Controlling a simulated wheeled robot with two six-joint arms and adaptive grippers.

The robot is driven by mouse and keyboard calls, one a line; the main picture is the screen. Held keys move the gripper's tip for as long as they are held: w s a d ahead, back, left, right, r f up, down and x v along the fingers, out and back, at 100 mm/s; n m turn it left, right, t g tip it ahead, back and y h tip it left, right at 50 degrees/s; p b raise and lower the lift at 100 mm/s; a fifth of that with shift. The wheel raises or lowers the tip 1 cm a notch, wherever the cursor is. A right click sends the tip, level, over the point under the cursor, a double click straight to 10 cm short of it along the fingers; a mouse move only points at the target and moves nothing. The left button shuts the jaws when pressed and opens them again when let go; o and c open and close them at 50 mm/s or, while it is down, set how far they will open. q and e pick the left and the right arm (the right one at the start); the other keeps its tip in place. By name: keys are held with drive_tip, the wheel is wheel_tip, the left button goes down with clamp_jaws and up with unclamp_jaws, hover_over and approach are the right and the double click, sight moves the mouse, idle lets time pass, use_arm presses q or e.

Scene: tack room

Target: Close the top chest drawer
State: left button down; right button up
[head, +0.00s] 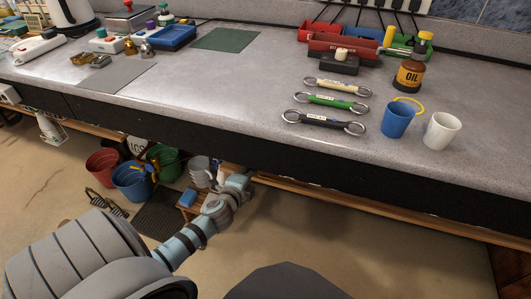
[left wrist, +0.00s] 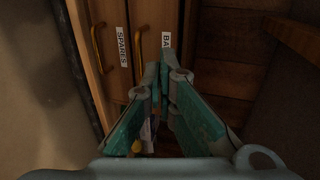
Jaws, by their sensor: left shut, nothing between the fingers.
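The wooden chest shows in the left wrist view with two drawer fronts side by side in the picture. One front (left wrist: 117,15) has a label reading SPARES and a brass handle (left wrist: 97,48). The other front (left wrist: 152,15) has a partly hidden label starting BA and a brass handle (left wrist: 138,45). I cannot tell how far either drawer stands out. My left gripper (left wrist: 160,72) is shut and empty, its fingertips over the lower part of the BA front; contact is unclear. In the head view my left gripper (head: 243,178) is at the counter's front edge, and the chest is hidden.
The grey counter (head: 230,80) runs above my left arm. Buckets (head: 132,180) sit below. A dark wooden panel (left wrist: 235,60) flanks the chest.

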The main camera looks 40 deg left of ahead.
use_arm(q)
drive_tip(key=x, duration=0.3)
drive_tip(key=b+x, duration=0.1)
drive_tip(key=x, duration=0.2)
drive_tip(key=r+b+x, duration=0.1)
drive_tip(key=x, duration=0.2)
drive_tip(key=shift+w, duration=0.4)
use_arm(e)
drive_tip(key=shift+w+d+f, duration=0.2)
drive_tip(key=shift+d+f, duration=0.25)
drive_tip(key=shift+f, duration=0.1)
drive_tip(key=shift+w+d+f, duration=0.2)
drive_tip(key=shift+d+f, duration=0.2)
drive_tip(key=shift+f, duration=0.1)
use_arm(q)
drive_tip(key=shift+a, duration=0.1)
